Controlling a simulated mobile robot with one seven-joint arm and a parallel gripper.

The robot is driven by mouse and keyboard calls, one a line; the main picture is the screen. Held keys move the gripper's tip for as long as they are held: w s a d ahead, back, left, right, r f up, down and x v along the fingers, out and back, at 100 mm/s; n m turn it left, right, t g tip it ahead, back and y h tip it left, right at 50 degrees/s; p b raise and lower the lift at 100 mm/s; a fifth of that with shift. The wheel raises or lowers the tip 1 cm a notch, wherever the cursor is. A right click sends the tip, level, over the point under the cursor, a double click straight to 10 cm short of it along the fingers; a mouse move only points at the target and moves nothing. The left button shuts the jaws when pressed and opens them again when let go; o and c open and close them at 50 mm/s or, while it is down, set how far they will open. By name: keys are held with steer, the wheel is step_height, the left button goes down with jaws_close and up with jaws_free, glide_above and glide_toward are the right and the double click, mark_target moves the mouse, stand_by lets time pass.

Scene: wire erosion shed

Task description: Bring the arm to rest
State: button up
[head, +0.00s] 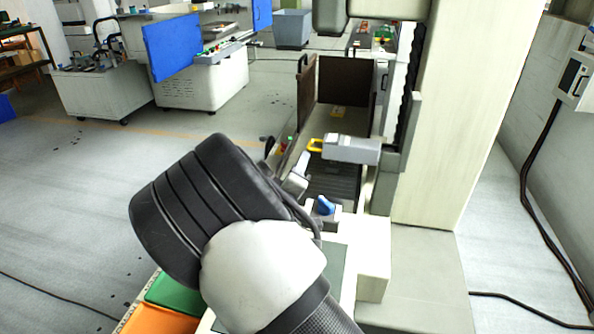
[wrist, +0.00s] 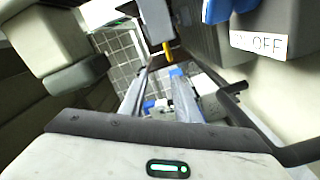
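My arm reaches up from the bottom of the head view, its black and white links covering the middle. My gripper is mostly hidden behind them there; a small grey part that may be one finger shows at their right edge. In the wrist view my gripper (wrist: 159,78) has two grey fingers standing apart, with nothing seen held between them. Past them, apart from the fingers as far as I can tell, are blue and white parts and a grid-like surface.
The machine's tank (head: 347,82) with dark walls lies beyond my arm, beside a pale column (head: 470,110). A grey block with a yellow loop (head: 315,145) juts over it. A blue knob (head: 325,205) stands close to my arm. Floor at left is clear.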

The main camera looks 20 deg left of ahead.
steer(key=shift+s, duration=1.05)
